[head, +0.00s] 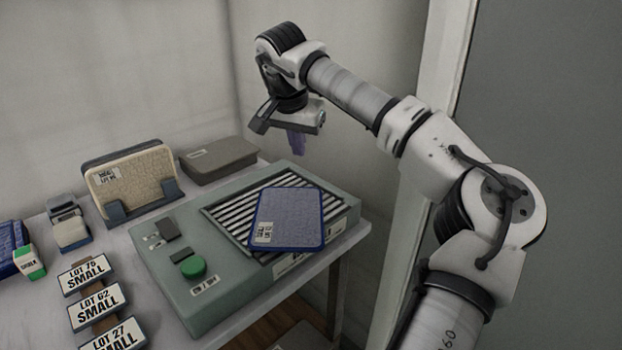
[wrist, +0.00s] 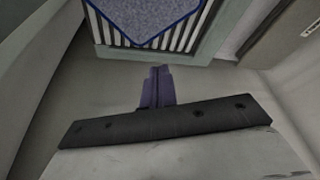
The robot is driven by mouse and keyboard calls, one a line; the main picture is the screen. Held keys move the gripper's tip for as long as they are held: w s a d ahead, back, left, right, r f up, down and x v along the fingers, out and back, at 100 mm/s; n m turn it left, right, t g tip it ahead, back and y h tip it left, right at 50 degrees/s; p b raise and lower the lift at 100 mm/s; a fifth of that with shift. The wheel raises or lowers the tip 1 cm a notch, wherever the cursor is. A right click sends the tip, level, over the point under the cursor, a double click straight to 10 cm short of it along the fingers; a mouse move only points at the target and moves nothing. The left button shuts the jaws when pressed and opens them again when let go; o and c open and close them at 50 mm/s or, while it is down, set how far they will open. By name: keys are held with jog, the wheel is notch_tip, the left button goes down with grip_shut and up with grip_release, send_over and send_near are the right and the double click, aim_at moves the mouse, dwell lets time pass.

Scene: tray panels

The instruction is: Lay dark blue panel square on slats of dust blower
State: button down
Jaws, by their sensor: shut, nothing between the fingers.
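The dark blue panel (head: 288,219) lies on the slats (head: 228,217) of the dust blower (head: 215,297). In the head view it sits toward the right side of the slats, turned at an angle to them, with its near right part reaching the blower's front rim. A white label is at its near left corner. The wrist view shows a rounded corner of the panel (wrist: 150,15) over the slats (wrist: 190,32). My gripper (head: 298,150) is above and behind the blower, apart from the panel. Its purple fingers are together and empty, also in the wrist view (wrist: 158,72).
A green button (head: 193,267) is on the blower's left part. A rack holds a tan panel (head: 133,180); a grey closed case (head: 218,159) stands behind the blower. Small lot signs (head: 97,308) stand at the left. A wall rises close behind.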

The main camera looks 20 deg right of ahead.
aim_at(304, 190)
jog(key=x, duration=0.6)
jog(key=d+x, duration=0.1)
jog(key=x, duration=0.3)
jog(key=shift+s, duration=0.35)
jog(key=shift+a, duration=0.1)
jog(key=shift+s+a, duration=0.35)
jog(key=shift+s+a+r, duration=0.1)
jog(key=shift+s+a, duration=0.7)
jog(key=shift+w+d, duration=0.1)
